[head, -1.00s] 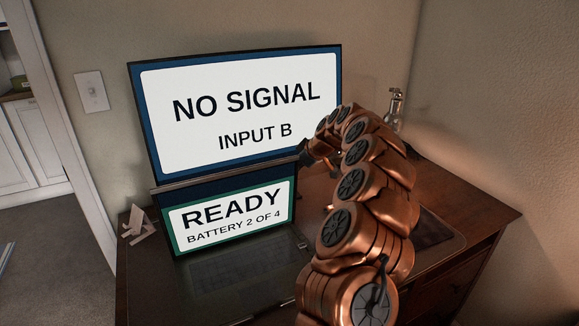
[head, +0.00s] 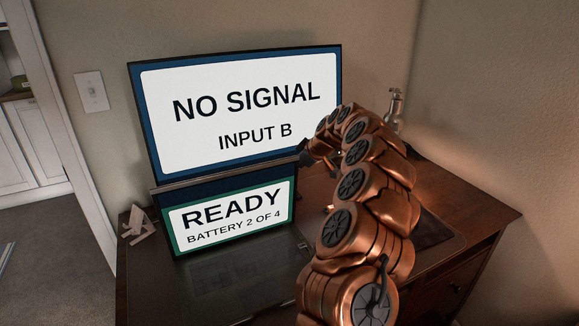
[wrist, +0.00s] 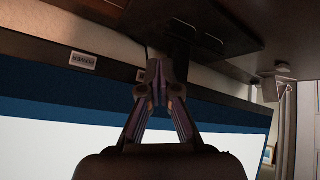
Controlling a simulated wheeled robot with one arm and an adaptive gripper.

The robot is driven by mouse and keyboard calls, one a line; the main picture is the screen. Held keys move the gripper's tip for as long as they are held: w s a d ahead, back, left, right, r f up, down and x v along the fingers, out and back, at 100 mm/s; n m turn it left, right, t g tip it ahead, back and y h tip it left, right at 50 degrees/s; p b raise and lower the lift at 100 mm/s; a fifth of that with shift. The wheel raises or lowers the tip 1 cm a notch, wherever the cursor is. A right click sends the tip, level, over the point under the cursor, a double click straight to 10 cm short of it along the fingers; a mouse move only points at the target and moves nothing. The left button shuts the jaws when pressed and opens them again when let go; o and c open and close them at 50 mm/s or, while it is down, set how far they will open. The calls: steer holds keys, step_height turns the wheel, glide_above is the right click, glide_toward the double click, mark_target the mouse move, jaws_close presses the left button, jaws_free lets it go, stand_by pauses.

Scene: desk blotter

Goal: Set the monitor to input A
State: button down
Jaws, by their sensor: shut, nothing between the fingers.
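The monitor (head: 232,108) stands at the back of the desk and its screen reads "NO SIGNAL, INPUT B". In the wrist view, which looks upside down, the monitor's lower edge (wrist: 105,72) carries a small label (wrist: 82,61) that seems to read "POWER". A second small label (wrist: 141,75) is partly hidden by my fingers. My gripper (wrist: 160,88) is shut and empty, its fingertips close to the monitor's lower edge beside that second label. I cannot tell whether they touch it. In the head view my arm hides most of the gripper, near the monitor's lower right corner.
A laptop (head: 230,216) in front of the monitor reads "READY, BATTERY 2 OF 4". A small stand-like object (head: 138,225) is at the desk's left edge. A metallic bottle (head: 396,107) stands behind my arm. The desk's right side (head: 475,215) is clear past a dark blotter.

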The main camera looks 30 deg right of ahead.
steer(key=shift+w+f, duration=0.1)
steer(key=shift+w, duration=0.05)
steer(key=shift+w+b, duration=0.25)
steer(key=shift+b, duration=0.15)
steer(key=shift+w, duration=0.35)
stand_by(0.8)
steer(key=shift+s+b, duration=0.1)
steer(key=shift+b, duration=0.25)
steer(key=shift+s+b, duration=0.55)
steer(key=shift+s, duration=0.15)
steer(key=shift+s, duration=0.15)
steer(key=s+b, duration=0.2)
steer(key=s, duration=0.1)
steer(key=s+b, duration=0.1)
steer(key=shift+s+a+r, duration=0.25)
steer(key=shift+s+r, duration=0.05)
steer(key=shift+r, duration=0.1)
